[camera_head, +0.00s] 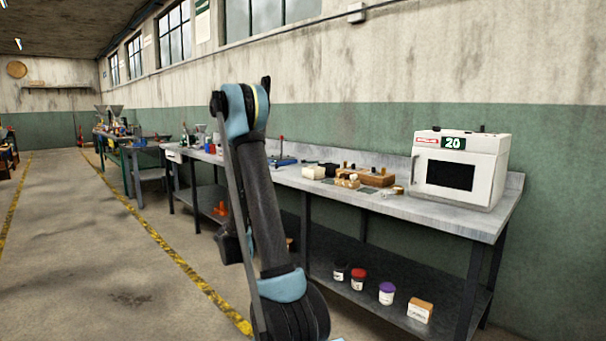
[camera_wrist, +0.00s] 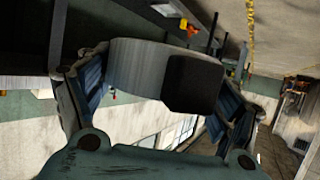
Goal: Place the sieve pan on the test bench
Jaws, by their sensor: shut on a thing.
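In the wrist view, my gripper (camera_wrist: 160,98) is shut on the sieve pan (camera_wrist: 138,66), a round grey metal band lying between the two fingers. A black block-like part (camera_wrist: 193,84) shows in front of the pan, and I cannot tell whether it belongs to it. In the head view, my arm stands in front of the bench, and the pan cannot be made out clearly. A long grey bench (camera_head: 430,210) runs along the wall on the right; I cannot tell whether it is the test bench.
A white oven-like box (camera_head: 460,168) marked 20 stands on the bench's right end. A wooden block (camera_head: 372,178) with small pieces and a blue device (camera_head: 283,160) are further left. Jars (camera_head: 358,279) stand on the lower shelf. The floor at left (camera_head: 90,270) is open.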

